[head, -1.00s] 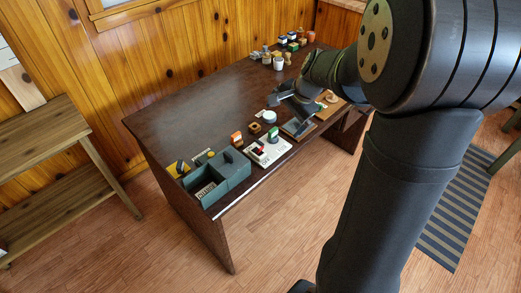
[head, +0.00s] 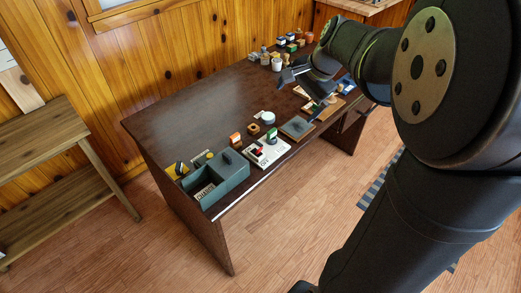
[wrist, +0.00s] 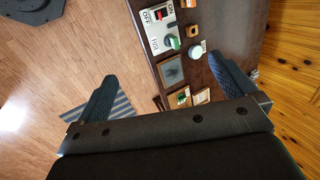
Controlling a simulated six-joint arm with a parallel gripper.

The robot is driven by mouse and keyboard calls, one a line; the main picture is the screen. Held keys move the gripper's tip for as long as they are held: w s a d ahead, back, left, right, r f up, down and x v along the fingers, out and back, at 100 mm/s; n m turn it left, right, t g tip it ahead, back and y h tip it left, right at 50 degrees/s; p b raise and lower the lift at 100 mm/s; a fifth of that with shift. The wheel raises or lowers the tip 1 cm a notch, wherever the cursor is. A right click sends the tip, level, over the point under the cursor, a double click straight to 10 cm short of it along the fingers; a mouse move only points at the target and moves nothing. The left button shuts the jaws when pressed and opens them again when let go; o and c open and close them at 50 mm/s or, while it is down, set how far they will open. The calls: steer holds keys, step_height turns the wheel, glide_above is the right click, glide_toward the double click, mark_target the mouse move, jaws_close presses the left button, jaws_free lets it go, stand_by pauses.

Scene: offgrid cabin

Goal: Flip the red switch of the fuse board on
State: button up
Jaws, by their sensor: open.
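The white fuse board (head: 262,157) lies on the dark table near its front edge, with a red switch (head: 258,149) and a green part (head: 271,136). In the wrist view the board (wrist: 156,34) is at the top, with OFF and ON labels either side of the red switch (wrist: 160,15). I cannot tell clearly which way the switch leans. The green part (wrist: 173,41) shows near the board's lower end. My gripper (head: 287,76) is open and empty above the table, beyond and to the right of the board. Its fingers are spread wide in the wrist view (wrist: 165,88).
A teal box (head: 231,178) stands left of the board. A dark grey pad (head: 297,127) lies to its right, with a white round item (head: 268,117) and an orange item (head: 236,139) behind. Several small containers (head: 277,63) stand at the back. The table's left middle is clear.

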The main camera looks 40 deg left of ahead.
steer(key=shift+d+r, duration=0.15)
steer(key=shift+r, duration=0.15)
